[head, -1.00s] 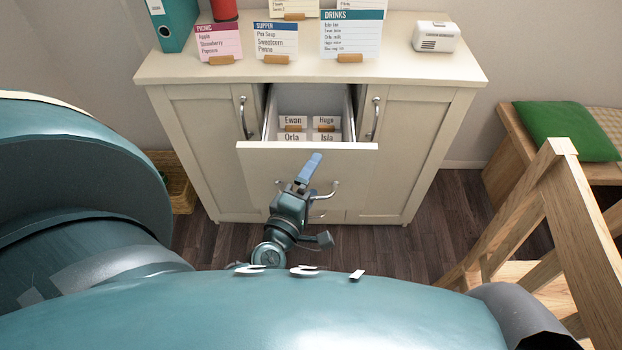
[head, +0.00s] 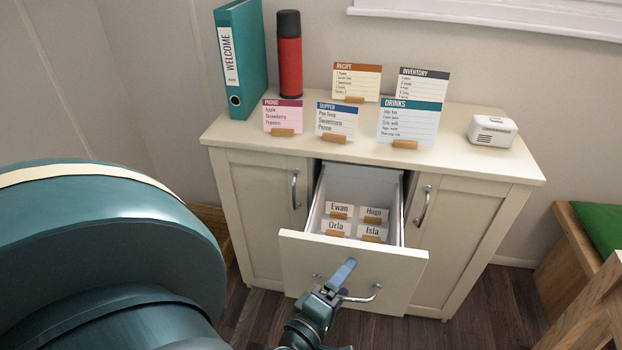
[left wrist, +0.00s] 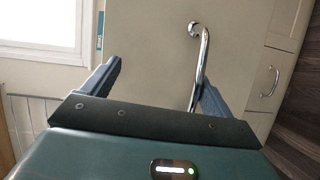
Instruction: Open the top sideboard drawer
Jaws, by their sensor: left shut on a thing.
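The top drawer (head: 352,262) of the cream sideboard (head: 262,215) stands well open in the head view. Inside it are name cards (head: 338,211) reading Ewan, Hugo, Orla and Isla. My left gripper (head: 338,277) is at the drawer front, shut on its curved metal handle (head: 370,296). In the left wrist view the handle (left wrist: 203,62) runs up between the fingers, close to the right one. The handle's contact with the fingers is partly hidden. My right gripper is not in view.
On the sideboard top stand a teal binder (head: 240,60), a red flask (head: 289,60), several menu cards (head: 410,122) and a small white box (head: 493,130). Doors flank the drawer. A wooden bench (head: 575,255) is at the right. Dark floor (head: 480,320) is bare in front.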

